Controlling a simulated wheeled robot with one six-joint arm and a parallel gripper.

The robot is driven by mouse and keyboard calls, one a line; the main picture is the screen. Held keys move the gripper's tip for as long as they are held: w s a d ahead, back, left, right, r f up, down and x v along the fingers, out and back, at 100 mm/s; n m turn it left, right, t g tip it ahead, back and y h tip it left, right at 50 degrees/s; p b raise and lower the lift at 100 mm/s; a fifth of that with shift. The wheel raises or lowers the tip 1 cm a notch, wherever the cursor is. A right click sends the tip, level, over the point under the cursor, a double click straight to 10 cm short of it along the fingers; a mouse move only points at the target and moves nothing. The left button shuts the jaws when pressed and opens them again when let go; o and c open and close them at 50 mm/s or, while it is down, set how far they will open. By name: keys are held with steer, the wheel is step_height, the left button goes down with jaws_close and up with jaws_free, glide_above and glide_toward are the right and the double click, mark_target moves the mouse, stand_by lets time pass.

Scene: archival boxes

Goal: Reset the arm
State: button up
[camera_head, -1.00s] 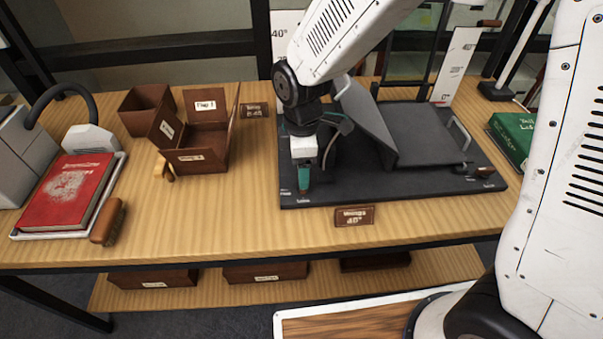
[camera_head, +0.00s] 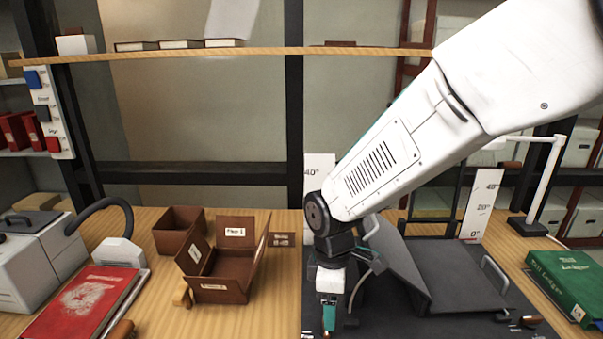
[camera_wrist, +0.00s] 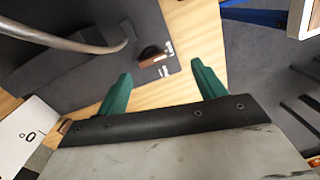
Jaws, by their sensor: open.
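My gripper (camera_head: 329,318) hangs at the end of my white arm, over the left part of the dark board on the bench. In the wrist view its two green fingers (camera_wrist: 160,88) stand wide apart with nothing between them. Below and beyond them are the dark board (camera_wrist: 110,80) and a strip of wooden bench top (camera_wrist: 178,95). The board carries a hinged grey cradle (camera_head: 445,275) with a metal handle, just right of my gripper. In the head view the fingertips are small and near the lower edge.
Left of my gripper stand an open brown box (camera_head: 222,290) with raised flaps and a smaller brown box (camera_head: 179,228). A red book (camera_head: 85,302) lies at the left, a green book (camera_head: 565,287) at the right. A white angle scale (camera_head: 480,205) stands behind the cradle. A shelf (camera_head: 270,51) runs above.

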steer(key=s+d+r+m+t, duration=0.2)
steer(key=s+d+r+m, duration=1.3)
steer(key=s+d, duration=0.3)
steer(key=shift+s+d+r+m, duration=0.4)
steer(key=shift+d+r, duration=0.15)
steer(key=shift+d, duration=0.35)
